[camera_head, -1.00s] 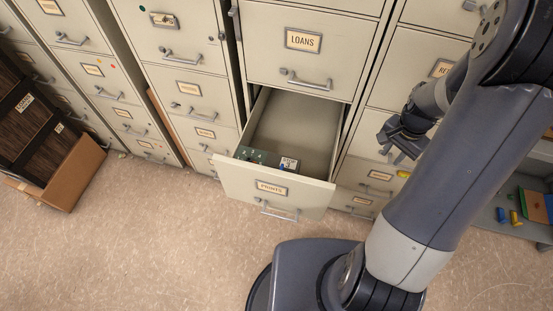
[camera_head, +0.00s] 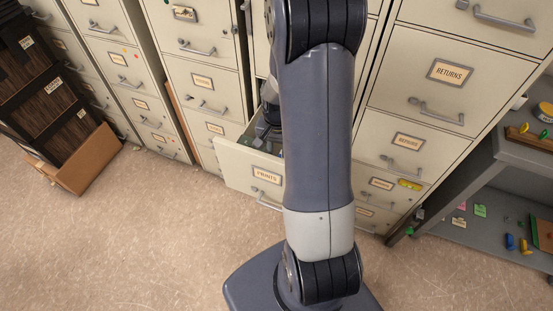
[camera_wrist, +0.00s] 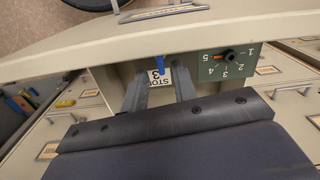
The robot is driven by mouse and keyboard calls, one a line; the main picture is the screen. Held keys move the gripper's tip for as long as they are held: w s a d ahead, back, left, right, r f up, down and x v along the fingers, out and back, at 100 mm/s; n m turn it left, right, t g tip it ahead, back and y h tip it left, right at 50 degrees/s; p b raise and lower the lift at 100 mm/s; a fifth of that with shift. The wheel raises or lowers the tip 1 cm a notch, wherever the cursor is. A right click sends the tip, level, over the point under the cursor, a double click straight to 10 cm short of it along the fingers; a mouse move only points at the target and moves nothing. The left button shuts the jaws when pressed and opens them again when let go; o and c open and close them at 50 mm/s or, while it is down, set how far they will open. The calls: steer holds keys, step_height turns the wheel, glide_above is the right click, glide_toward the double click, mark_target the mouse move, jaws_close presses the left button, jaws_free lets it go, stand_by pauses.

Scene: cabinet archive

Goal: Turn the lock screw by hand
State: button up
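The PRINTS drawer (camera_head: 238,168) is open. In the wrist view, a small blue upright piece (camera_wrist: 160,64), which looks like the lock screw, stands at a white label (camera_wrist: 158,79) reading STOP 3, inside the drawer front. My gripper (camera_wrist: 160,74) is open, with one finger to each side of the blue piece. Whether a finger touches it, I cannot tell. A green dial plate (camera_wrist: 213,71) marked 1 to 5 sits to the right; its orange pointer is near 5. In the head view my arm hides most of the drawer inside, and the screw is out of sight.
Closed cabinet drawers stand on both sides, including the RETURNS drawer (camera_head: 420,75). A grey shelf unit (camera_head: 480,238) with small coloured pieces is at the right. A brown carton (camera_head: 88,160) sits on the floor at the left. The floor in front is clear.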

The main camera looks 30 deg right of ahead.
steer(key=shift+f+b, duration=0.7)
steer(key=shift+f, duration=0.8)
steer(key=shift+f+b, duration=0.25)
steer(key=shift+b, duration=0.05)
steer(key=shift+c, duration=0.4)
jaws_close()
